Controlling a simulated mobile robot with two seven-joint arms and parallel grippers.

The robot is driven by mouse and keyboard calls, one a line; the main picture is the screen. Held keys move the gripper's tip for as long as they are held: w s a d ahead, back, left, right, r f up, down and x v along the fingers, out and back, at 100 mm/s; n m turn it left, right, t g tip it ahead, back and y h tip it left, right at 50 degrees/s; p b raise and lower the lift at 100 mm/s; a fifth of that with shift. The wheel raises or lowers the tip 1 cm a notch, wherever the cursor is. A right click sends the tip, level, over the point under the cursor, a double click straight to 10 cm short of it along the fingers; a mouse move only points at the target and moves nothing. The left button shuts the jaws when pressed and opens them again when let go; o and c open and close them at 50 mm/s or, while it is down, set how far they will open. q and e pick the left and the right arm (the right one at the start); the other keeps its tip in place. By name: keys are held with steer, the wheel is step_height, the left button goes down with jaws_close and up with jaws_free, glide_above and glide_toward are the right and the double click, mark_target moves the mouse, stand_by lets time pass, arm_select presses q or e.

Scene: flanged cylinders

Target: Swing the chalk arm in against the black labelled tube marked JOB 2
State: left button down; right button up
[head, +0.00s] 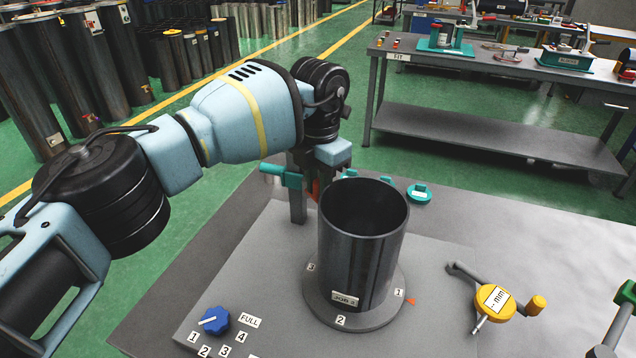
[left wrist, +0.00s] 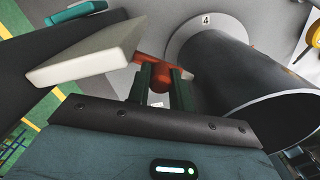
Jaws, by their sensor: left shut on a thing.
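The black tube marked JOB 2 (head: 365,235) stands upright on a round grey flange (head: 345,320) with number labels. It also shows at the right of the left wrist view (left wrist: 235,75). My left gripper (head: 318,172) is behind the tube, its fingertips mostly hidden in the head view. In the left wrist view, its green fingers (left wrist: 160,88) are shut on a red piece (left wrist: 150,66) that meets a pale block (left wrist: 90,62); this looks like the chalk arm. The red piece's end is close to the tube; I cannot tell whether they touch. My right gripper is not in view.
A blue knob (head: 214,320) with number labels sits at the front left. A small orange mark (head: 411,301) is near label 1. The bench's right side (head: 560,255) is partly clear.

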arm_select(q)
steer(key=c, duration=1.5)
jaws_free()
steer(key=shift+r+b, duration=0.5)
steer(key=shift+r, duration=3.4)
steer(key=shift+f, duration=0.1)
